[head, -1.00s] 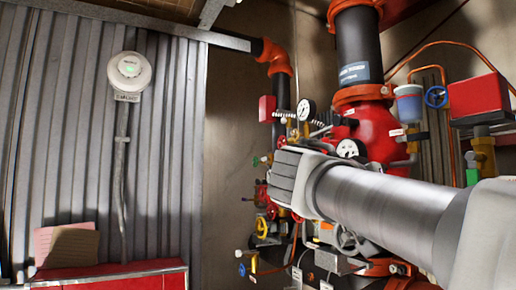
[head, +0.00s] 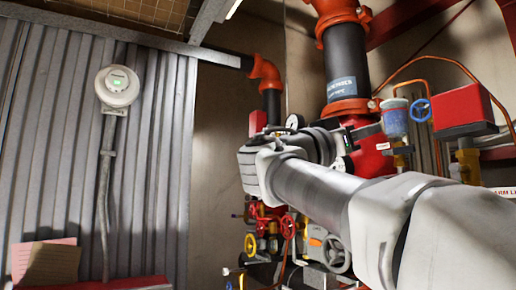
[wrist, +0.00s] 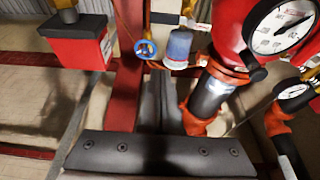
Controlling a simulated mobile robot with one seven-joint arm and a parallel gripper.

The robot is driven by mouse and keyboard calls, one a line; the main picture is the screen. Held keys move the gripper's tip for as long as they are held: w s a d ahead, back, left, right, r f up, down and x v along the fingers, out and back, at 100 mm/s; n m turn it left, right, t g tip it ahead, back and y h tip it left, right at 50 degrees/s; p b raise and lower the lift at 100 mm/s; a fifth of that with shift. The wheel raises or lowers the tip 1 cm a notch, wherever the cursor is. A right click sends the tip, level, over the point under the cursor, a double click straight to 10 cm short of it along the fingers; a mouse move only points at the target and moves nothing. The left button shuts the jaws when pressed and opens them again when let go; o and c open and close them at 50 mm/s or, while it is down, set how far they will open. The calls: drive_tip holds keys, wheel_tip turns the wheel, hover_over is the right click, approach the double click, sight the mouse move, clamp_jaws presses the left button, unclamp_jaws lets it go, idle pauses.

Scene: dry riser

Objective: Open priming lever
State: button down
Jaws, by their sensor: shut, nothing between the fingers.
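In the wrist view, my gripper (wrist: 160,82) shows as two dark fingers close together, rising from a dark plate with screws. They are shut with nothing seen between them, in front of the riser pipework. In the head view my own wrist and arm hide the fingers and part of the red valve body (head: 372,150). I cannot make out a priming lever for certain. A grey fitting with an orange mark (head: 318,242) sits below my arm, beside red handwheels (head: 288,226) and a yellow handwheel (head: 250,244).
A thick dark riser pipe (head: 347,75) with orange couplings stands behind my arm. White gauges (wrist: 281,27) crowd the wrist view's right. Corrugated wall (head: 60,150) is at left.

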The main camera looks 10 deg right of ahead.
wheel_tip(320, 180, up, 4)
drive_tip(key=p, duration=0.4)
hover_over(404, 150)
drive_tip(key=a, duration=0.2)
drive_tip(key=f, duration=0.4)
drive_tip(key=shift+s+f, duration=0.4)
drive_tip(key=shift+f+b, duration=0.2)
drive_tip(key=shift+b, duration=0.3)
